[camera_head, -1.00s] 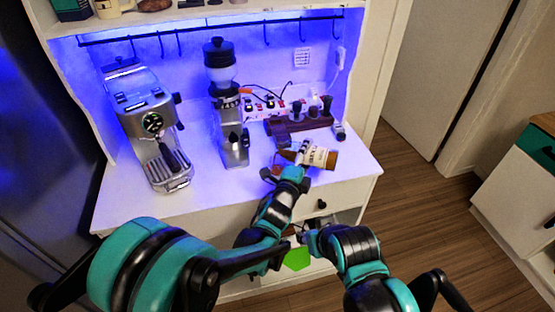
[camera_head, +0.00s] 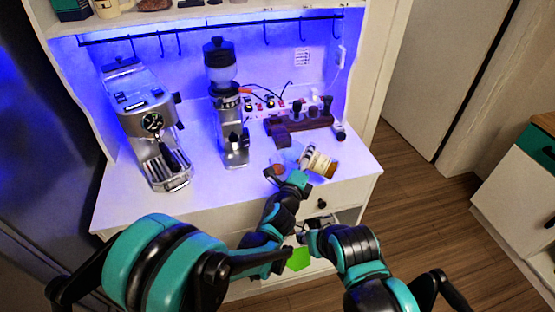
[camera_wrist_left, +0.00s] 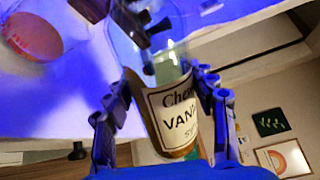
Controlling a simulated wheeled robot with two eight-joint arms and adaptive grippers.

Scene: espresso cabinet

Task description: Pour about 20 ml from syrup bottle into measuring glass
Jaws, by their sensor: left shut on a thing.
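The syrup bottle (camera_head: 321,164), with a white label and amber syrup, is held tilted above the counter's front right. The left wrist view shows its "VANI…" label (camera_wrist_left: 181,118) between the fingers; its neck is hard to make out. My left gripper (camera_head: 300,178) is shut on the bottle; its fingers also show in the left wrist view (camera_wrist_left: 165,105).
An espresso machine (camera_head: 152,125) stands at left and a grinder (camera_head: 231,110) at the middle. A dark wooden stand (camera_head: 300,122) with tools is behind the bottle. An open drawer (camera_head: 345,215) is below the counter. The counter's front left is clear.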

